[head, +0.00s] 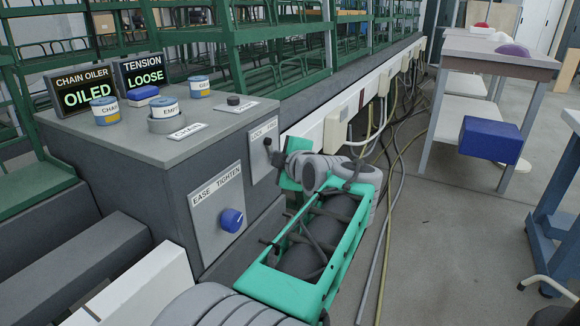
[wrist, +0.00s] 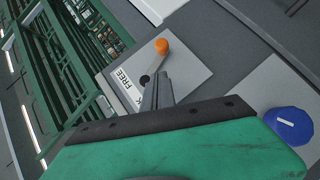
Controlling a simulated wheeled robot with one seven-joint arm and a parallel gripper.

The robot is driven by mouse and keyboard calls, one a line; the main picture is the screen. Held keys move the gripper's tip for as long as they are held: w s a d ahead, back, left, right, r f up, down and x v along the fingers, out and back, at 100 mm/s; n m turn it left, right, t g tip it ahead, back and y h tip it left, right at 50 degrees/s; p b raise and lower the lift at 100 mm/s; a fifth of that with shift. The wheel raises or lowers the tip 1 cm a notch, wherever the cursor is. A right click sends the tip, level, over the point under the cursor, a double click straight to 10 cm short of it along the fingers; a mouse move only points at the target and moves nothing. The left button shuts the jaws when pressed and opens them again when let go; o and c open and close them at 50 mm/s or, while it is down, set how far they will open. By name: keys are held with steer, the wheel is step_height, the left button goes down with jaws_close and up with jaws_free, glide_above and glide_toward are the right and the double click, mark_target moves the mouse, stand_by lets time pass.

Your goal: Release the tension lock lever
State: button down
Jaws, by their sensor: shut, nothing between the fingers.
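The tension lock lever (wrist: 162,46) shows in the wrist view as a thin arm with an orange end, on a pale plate (wrist: 190,75). The plate reads FREE, with a K beside it, the rest of that word hidden. The lever's orange end points up and right in that view, away from the lettering. My gripper (wrist: 159,77) is shut and empty, its tips over the plate next to the dark pivot; whether they touch the lever I cannot tell. In the head view the lock plate (head: 263,138) is on the box's side, its lower part close behind my gripper; the orange end is hidden.
The grey control box (head: 150,150) carries an EASE/TIGHTEN plate with a blue knob (head: 231,220), left of the lock plate. Signs on top read CHAIN OILER OILED (head: 84,91) and TENSION LOOSE (head: 144,73). Several round tins stand there. Green racks (head: 260,50) rise behind.

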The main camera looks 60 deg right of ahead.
steer(key=p+v, duration=0.2)
steer(key=v, duration=0.8)
steer(key=shift+a, duration=0.5)
